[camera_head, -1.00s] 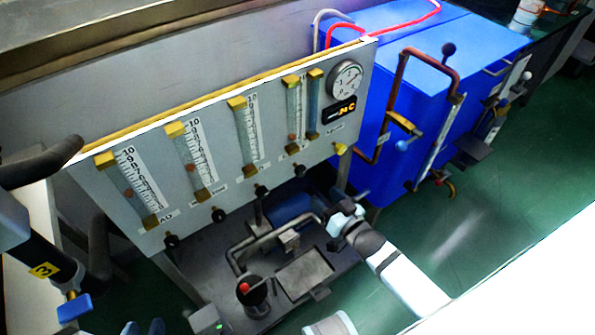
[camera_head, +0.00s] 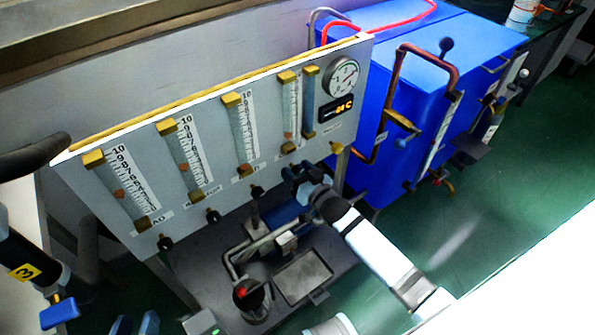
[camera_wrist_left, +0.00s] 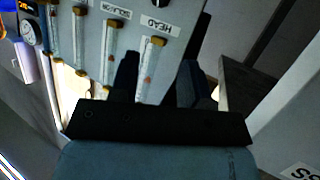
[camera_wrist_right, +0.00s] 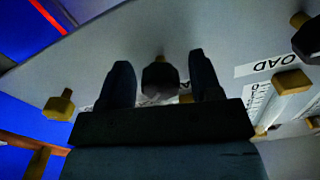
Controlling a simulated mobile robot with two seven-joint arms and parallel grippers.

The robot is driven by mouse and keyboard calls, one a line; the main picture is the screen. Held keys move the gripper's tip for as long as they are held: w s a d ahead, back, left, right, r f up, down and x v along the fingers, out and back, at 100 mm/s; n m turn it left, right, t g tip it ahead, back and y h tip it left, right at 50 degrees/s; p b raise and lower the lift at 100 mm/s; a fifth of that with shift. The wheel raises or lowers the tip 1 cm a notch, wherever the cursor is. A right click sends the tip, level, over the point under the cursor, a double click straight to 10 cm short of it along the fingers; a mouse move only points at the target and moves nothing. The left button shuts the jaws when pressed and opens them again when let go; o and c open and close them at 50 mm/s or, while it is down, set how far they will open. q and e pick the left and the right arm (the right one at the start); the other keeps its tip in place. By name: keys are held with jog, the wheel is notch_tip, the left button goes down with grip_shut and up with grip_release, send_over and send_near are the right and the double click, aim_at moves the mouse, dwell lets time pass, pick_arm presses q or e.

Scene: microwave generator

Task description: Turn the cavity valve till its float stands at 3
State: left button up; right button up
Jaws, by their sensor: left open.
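The grey panel (camera_head: 215,160) carries several upright flow tubes with a black knob under each. The fourth tube (camera_head: 290,105) from the left has an orange float (camera_head: 288,134) low in it; its scale is too small to read. My right gripper (camera_head: 305,178) is at the panel below that tube and hides its knob and label. In the right wrist view a black knob (camera_wrist_right: 160,78) lies between my open fingers (camera_wrist_right: 163,85), with gaps on both sides. My left gripper (camera_head: 134,324) is open and empty at the bottom edge, also in its wrist view (camera_wrist_left: 158,80).
A brass knob (camera_head: 336,148) is right of my right gripper. A round dial (camera_head: 342,76) and a small display (camera_head: 337,108) sit above. A blue cabinet (camera_head: 430,95) with copper pipes stands right. Bent pipework and a red-topped part (camera_head: 241,292) lie below the panel.

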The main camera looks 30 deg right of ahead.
jog(key=c, duration=0.8)
jog(key=n+p, duration=0.2)
jog(key=shift+r+p, duration=0.25)
jog(key=shift+p, duration=0.05)
jog(key=shift+n, duration=0.4)
pick_arm(q)
jog(key=shift+s+a+f+g+y, duration=0.25)
jog(key=shift+s+a+f+g, duration=0.15)
jog(key=shift+f, duration=0.15)
jog(key=shift+s+a+f+g+y, duration=0.25)
jog(key=shift+s+a+f+g, duration=0.1)
jog(key=shift+f, duration=0.15)
pick_arm(e)
jog(key=shift+f+n, duration=0.3)
jog(key=shift+n, duration=0.1)
pick_arm(q)
jog(key=shift+w, duration=0.1)
pick_arm(e)
jog(key=o, duration=0.9)
